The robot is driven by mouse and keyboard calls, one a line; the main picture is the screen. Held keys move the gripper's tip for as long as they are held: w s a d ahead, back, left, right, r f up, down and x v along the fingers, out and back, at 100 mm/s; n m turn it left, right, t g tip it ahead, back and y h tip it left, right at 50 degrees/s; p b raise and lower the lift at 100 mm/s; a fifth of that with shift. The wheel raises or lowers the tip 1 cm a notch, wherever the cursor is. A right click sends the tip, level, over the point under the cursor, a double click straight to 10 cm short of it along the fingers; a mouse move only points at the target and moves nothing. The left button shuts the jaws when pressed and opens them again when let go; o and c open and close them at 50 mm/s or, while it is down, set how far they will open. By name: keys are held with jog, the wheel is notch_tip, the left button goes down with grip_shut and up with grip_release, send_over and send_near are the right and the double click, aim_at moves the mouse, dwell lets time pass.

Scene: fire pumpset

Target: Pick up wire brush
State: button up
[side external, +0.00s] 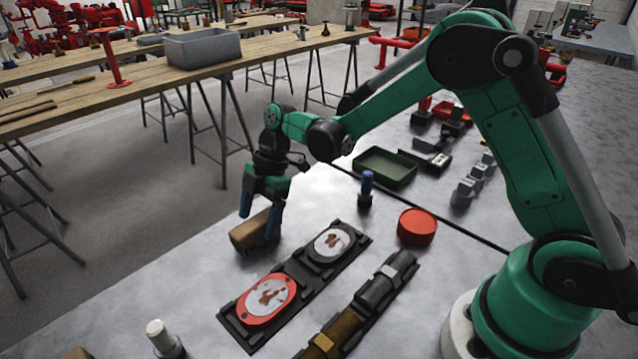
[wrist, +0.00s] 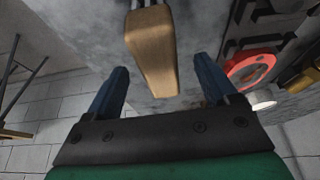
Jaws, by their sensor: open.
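The wire brush shows as a brown wooden block (side external: 248,232) on the grey table near its left edge. In the wrist view its wooden handle (wrist: 152,50) points toward me, with a dark part at its far end. My gripper (side external: 258,220) points down over the brush, with blue fingers apart. In the wrist view my gripper (wrist: 162,78) is open, one finger on each side of the handle's near end, with visible gaps. I cannot tell whether the fingertips are level with the handle. The bristles are mostly hidden.
A black fixture (side external: 312,272) with a red oval part (side external: 267,298) and a round plate lies right of the brush. A blue-topped piece (side external: 366,190) and a red round cap (side external: 417,226) stand behind. A green tray (side external: 385,166) is farther back.

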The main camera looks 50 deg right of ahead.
aim_at(255, 221)
jog(key=shift+x, duration=1.2)
grip_shut()
jog(key=shift+r, duration=0.1)
notch_tip(255, 221, up, 20)
